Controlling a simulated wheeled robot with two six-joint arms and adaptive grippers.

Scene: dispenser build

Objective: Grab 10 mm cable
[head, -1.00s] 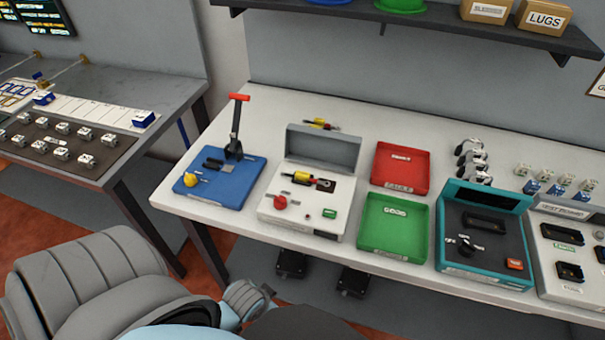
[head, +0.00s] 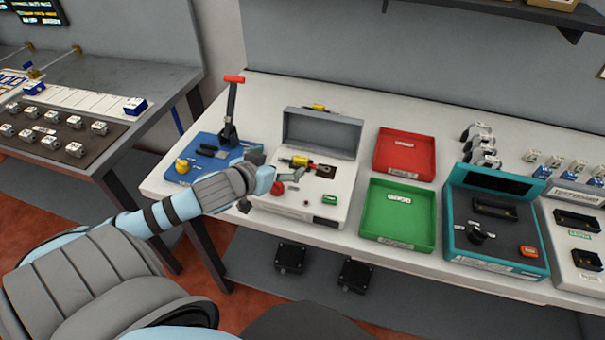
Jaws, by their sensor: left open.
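A short yellow cable-like piece (head: 297,161) with a red and dark end lies on top of the white box machine (head: 325,213), which has a raised grey lid. Another small yellow piece (head: 319,107) shows partly behind that lid. I cannot read a size on either. My left gripper (head: 291,176) is open over the white machine, just in front of the first yellow piece and beside a red button (head: 277,188). Contact cannot be told. My right gripper is out of view.
A blue base with a red-handled lever (head: 233,115) stands left of the white machine. A red tray (head: 404,152), a green tray (head: 398,215) and a teal device (head: 497,229) stand to its right. A shelf (head: 510,10) hangs above.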

